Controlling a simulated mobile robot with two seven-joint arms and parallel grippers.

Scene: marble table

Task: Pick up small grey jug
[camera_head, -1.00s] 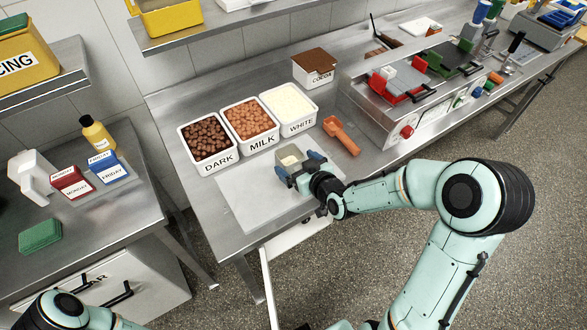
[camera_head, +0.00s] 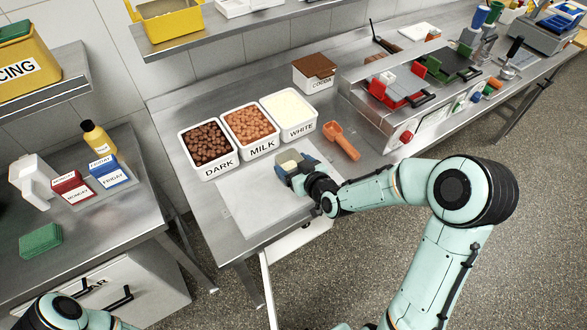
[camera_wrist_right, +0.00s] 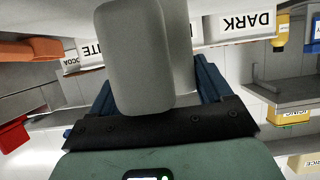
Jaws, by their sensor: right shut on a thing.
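The small grey jug (camera_head: 289,157) has cream-coloured contents visible at its open top in the head view. My right gripper (camera_head: 295,166) has dark blue fingers shut on the jug, near the white rectangular sheet in front of the tubs. In the right wrist view the jug's smooth grey body (camera_wrist_right: 135,60) fills the upper middle, between the fingers of my right gripper (camera_wrist_right: 155,85). The arm and fingers hide much of the jug's lower side in the head view, so I cannot tell whether its base touches the surface. My left gripper is out of view; only its arm shows.
White tubs labelled DARK (camera_head: 207,147), MILK (camera_head: 251,128) and WHITE (camera_head: 292,113) stand just behind the jug. An orange scoop (camera_head: 341,139) lies to the right. The pale sheet (camera_head: 250,205) is bare at left. A machine (camera_head: 405,110) stands farther right.

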